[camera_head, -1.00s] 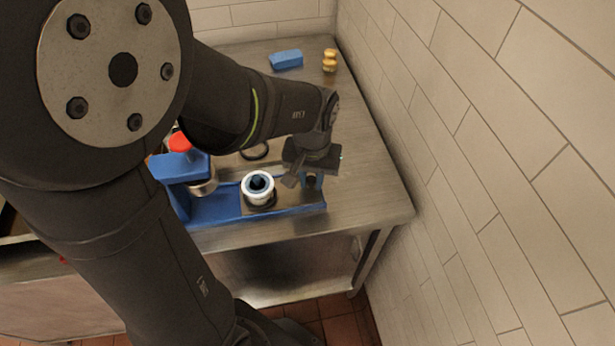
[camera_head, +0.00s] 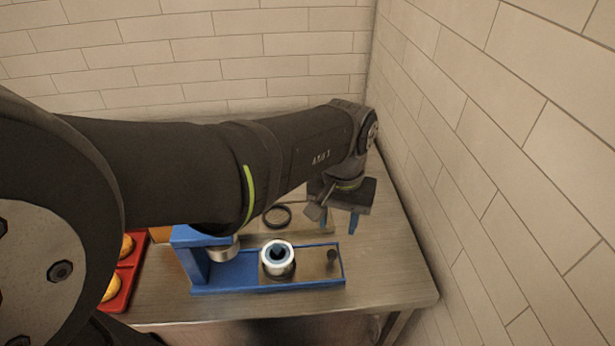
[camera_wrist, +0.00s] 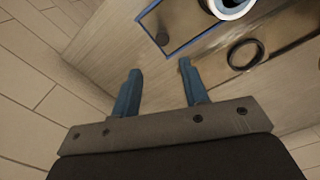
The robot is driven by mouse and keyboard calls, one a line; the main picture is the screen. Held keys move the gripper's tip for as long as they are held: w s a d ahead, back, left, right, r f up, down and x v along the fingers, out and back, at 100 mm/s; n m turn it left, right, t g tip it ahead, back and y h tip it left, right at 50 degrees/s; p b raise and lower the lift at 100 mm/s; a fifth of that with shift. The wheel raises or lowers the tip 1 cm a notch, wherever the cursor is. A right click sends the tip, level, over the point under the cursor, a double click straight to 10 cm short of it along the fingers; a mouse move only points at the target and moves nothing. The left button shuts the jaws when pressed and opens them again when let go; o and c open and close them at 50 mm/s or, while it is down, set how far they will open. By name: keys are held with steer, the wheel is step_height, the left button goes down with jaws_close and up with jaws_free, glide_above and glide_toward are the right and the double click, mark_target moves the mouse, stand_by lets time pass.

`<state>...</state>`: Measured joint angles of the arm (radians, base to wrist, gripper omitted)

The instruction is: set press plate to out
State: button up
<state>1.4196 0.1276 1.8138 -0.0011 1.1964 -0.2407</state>
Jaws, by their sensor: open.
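The press is a blue frame (camera_head: 200,271) with a press head (camera_head: 222,249) at its left end. The grey press plate (camera_head: 308,264) lies at the right part of the blue base, clear of the press head. A white ring-shaped cup with a dark blue centre (camera_head: 278,262) stands on it. A dark knob (camera_head: 331,257) stands upright near the plate's right end; it also shows in the wrist view (camera_wrist: 162,39). My gripper (camera_head: 338,223) is open and empty, its blue fingers above and behind the knob, apart from it. The fingers also show in the wrist view (camera_wrist: 160,70).
A black ring (camera_head: 277,216) lies on the steel table (camera_head: 390,262) behind the press. A red tray (camera_head: 124,281) with orange-brown bagels is at the left. A tiled wall (camera_head: 500,180) rises close on the right. The table's right part is bare.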

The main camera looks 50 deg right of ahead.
step_height(320, 180, up, 6)
glide_above(333, 253)
steer(key=shift+d+r, duration=0.15)
stand_by(0.6)
step_height(333, 253, down, 18)
steer(key=shift+r, duration=0.2)
stand_by(0.3)
